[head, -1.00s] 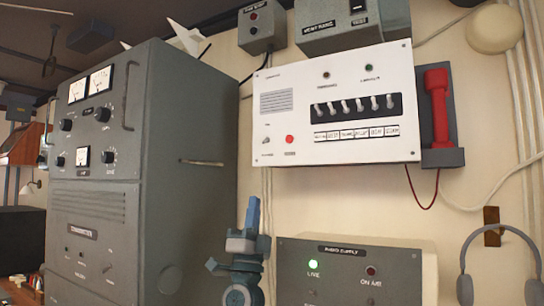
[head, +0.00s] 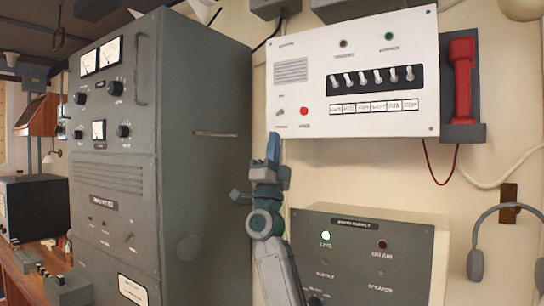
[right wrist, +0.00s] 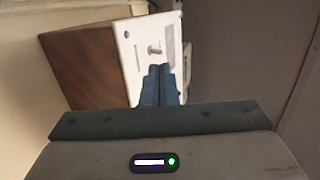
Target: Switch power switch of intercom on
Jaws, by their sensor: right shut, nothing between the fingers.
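The intercom (head: 290,90) is a white wall panel with a row of several toggles, and a red handset hangs at its right. A small toggle (head: 280,113) sits at its lower left, beside a red button or lamp (head: 304,111). Its lettering is too small to read, and I cannot tell its position surely. In the right wrist view the toggle (right wrist: 154,49) stands out from the white face (right wrist: 135,35). My right gripper (head: 273,147) is shut and empty, fingers pointing up just below the panel's lower left; its fingertips (right wrist: 160,72) appear just below the toggle. My left gripper is not in view.
A tall grey cabinet (head: 210,165) stands close at the left of my right arm. A grey radio supply box (head: 370,250) with a lit green lamp is below the intercom. Headphones (head: 478,262) hang at the right. Bare wall separates intercom and box.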

